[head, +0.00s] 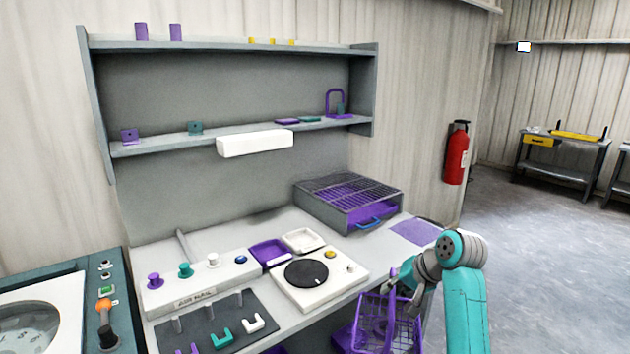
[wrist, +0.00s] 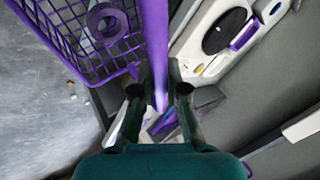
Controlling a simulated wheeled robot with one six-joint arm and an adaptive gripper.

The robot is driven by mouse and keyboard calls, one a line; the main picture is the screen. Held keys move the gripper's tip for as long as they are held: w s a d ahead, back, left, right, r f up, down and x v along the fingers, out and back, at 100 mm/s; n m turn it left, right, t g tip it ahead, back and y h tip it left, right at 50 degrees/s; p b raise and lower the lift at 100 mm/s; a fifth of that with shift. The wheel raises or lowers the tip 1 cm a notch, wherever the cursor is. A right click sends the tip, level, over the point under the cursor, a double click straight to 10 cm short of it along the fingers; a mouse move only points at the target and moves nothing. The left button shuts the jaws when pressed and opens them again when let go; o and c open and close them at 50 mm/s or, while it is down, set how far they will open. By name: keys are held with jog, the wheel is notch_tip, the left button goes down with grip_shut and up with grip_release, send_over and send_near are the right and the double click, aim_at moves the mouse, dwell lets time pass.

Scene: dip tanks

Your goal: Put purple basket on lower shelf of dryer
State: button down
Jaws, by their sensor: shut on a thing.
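The purple basket (head: 402,335) is a wire-mesh basket hanging at the front right edge of the bench. My gripper (head: 399,281) is shut on its upright purple handle. In the wrist view the handle (wrist: 155,40) runs between the fingertips of my gripper (wrist: 158,92), and the mesh basket (wrist: 62,42) is at the upper left. A purple ring (wrist: 107,22) lies inside it.
The bench holds a grey box with a grille top and blue handle (head: 371,222), a white dial unit (head: 340,285) and a peg board. A round-windowed machine (head: 70,278) stands at the left. A fire extinguisher (head: 456,155) hangs behind. Open floor (head: 540,250) lies to the right.

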jog(key=s+f+n+g, duration=0.1)
jog(key=f, duration=0.5)
jog(key=s+f+n+y, duration=0.1)
jog(key=s+f+n, duration=0.1)
jog(key=f, duration=0.4)
jog(key=s+f+n+g+y, duration=0.1)
jog(key=f+n, duration=0.1)
jog(key=f, duration=0.4)
jog(key=shift+s+f+g, duration=0.15)
jog(key=shift+s+g, duration=0.15)
jog(key=shift+s, duration=0.1)
jog(key=s+f, duration=1.8)
jog(key=f, duration=0.1)
